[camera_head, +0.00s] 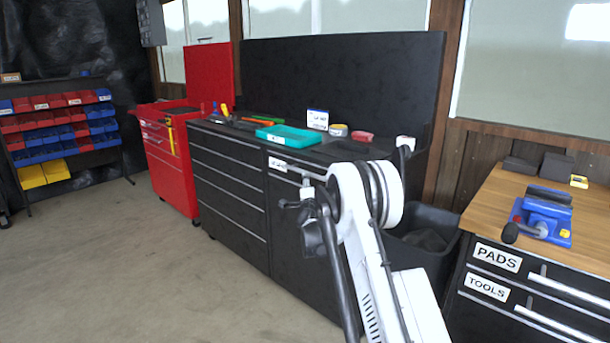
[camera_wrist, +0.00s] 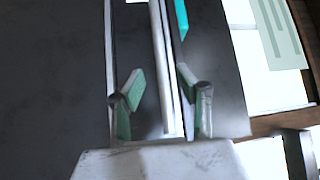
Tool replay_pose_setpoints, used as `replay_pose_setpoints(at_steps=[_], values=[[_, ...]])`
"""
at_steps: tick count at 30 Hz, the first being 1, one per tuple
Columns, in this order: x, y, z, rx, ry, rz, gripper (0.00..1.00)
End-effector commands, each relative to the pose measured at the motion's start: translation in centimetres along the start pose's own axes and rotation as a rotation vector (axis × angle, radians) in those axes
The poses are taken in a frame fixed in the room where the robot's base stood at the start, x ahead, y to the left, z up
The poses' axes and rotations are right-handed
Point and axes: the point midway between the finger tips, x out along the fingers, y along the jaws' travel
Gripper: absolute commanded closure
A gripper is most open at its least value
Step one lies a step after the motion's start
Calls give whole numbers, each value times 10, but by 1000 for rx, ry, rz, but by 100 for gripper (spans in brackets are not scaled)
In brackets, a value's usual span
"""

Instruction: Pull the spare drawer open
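The drawer in view is the top one at the right end of the black cabinet (camera_head: 229,186). The drawer looks shut. In the wrist view the long pale handle (camera_wrist: 160,60) runs between the two green-padded fingers of my gripper (camera_wrist: 160,98). The fingers stand apart with gaps beside the bar, so my gripper is open around or just in front of it. In the head view my arm hides the drawer's right part and the fingertips are unclear.
A teal case (camera_head: 290,136) and several small items lie on the cabinet top. A black bin (camera_head: 425,238) stands right of the cabinet. A wood-topped cabinet (camera_head: 510,215) with PADS and TOOLS drawers is at right. Floor in front is clear.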

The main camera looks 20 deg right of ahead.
Motion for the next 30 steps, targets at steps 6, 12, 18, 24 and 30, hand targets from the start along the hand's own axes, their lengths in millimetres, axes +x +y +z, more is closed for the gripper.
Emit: replay_pose_setpoints(at_steps=[6,12,18,24,30], values=[[41,1,0,-1,0,0,67],[69,1,0,-1,-1,0,67],[83,0,0,-1,-1,0,67],[86,0,0,-1,-1,0,67],[86,0,0,-1,-1,0,74]])
